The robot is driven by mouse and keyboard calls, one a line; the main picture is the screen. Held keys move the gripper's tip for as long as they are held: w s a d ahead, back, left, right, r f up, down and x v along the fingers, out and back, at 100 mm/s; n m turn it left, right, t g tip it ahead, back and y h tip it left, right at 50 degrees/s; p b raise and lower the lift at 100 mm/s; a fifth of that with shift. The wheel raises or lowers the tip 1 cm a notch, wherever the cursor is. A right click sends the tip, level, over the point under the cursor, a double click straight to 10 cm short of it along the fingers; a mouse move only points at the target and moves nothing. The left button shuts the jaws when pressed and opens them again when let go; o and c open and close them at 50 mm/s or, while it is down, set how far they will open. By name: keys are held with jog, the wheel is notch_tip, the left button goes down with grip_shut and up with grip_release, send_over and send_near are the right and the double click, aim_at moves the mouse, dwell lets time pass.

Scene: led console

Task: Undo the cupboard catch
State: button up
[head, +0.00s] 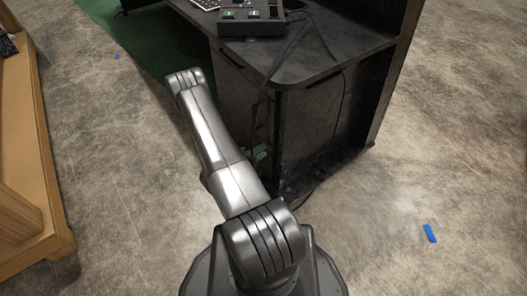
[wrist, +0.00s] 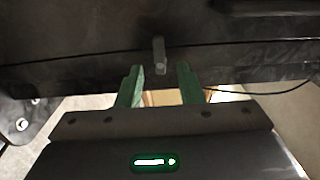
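The catch (wrist: 159,54) is a small grey upright metal tab on the dark cupboard front (wrist: 80,35) in the wrist view. It sits across a thin horizontal seam. My gripper (wrist: 161,82) has two green fingers, apart and empty. The fingertips are just below the catch in the picture, one to each side of its line. I cannot tell how far they are from the panel. In the head view the dark cupboard (head: 320,125) stands under the desk top; my arm hides part of its front, and the catch cannot be made out there.
A control box (head: 252,20) with buttons and a keyboard (head: 206,4) sit on the desk top (head: 330,45). Dark cables hang down the cupboard's side. A wooden bench (head: 25,150) stands at the left. The floor at right is clear apart from blue tape (head: 430,233).

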jog(key=shift+x, duration=0.95)
jog(key=shift+c, duration=0.4)
grip_shut()
jog(key=shift+m, duration=0.3)
jog(key=shift+m+b, duration=3.65)
jog(key=shift+m, duration=4.95)
